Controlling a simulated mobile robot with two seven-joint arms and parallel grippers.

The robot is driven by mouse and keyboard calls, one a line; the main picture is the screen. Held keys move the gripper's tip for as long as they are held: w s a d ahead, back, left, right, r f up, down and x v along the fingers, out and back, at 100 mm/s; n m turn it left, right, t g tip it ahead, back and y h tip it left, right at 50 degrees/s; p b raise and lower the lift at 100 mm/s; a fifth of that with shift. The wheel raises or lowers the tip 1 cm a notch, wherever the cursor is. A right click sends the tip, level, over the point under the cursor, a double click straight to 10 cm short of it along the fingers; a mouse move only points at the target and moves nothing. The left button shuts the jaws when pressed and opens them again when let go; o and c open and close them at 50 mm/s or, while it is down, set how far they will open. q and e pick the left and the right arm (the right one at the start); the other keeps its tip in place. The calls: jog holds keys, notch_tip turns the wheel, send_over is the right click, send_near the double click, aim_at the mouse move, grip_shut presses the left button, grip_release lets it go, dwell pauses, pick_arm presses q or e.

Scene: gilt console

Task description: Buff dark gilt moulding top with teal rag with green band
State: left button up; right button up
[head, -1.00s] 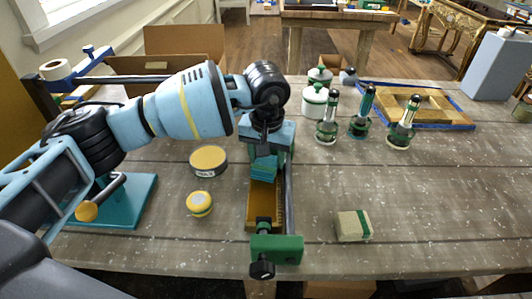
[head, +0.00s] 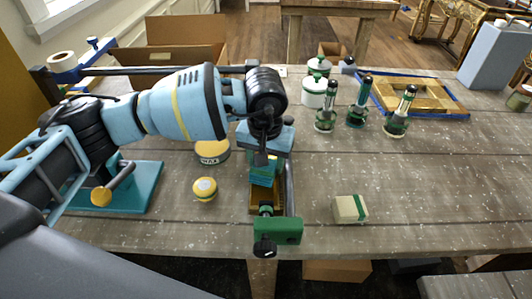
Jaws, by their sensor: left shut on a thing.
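My left gripper (head: 264,155) points down over the clamped moulding and is shut on the teal rag (head: 264,171), of which a teal block-like part shows below the fingers. A thin lighter green strip shows near the rag's top. The gilt moulding (head: 260,198) lies lengthwise in a green-jawed clamp (head: 277,231) at the table's front edge. The rag is over the moulding; whether it touches the top is hard to tell. The gripper and rag hide the moulding's far part. My right gripper is not in view.
A yellow-lidded wax tin (head: 212,151) and a small yellow round tin (head: 205,189) stand left of the moulding. A beige block with a green band (head: 350,208) lies to the right. Several green-banded bottles (head: 326,118) stand behind.

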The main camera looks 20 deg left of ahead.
aim_at(264, 174)
pick_arm(q)
jog(key=shift+s+d+f, duration=0.1)
jog(key=shift+s+f, duration=0.05)
jog(key=shift+s, duration=0.55)
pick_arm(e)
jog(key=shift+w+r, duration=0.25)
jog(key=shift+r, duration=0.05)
pick_arm(q)
jog(key=shift+s+d+p, duration=0.2)
jog(key=shift+s+p, duration=0.3)
jog(key=shift+s, duration=0.5)
jog(key=shift+s+d, duration=0.15)
jog(key=shift+s, duration=0.65)
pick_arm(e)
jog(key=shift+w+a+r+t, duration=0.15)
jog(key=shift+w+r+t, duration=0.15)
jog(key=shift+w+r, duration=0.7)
pick_arm(q)
jog(key=shift+r, duration=0.2)
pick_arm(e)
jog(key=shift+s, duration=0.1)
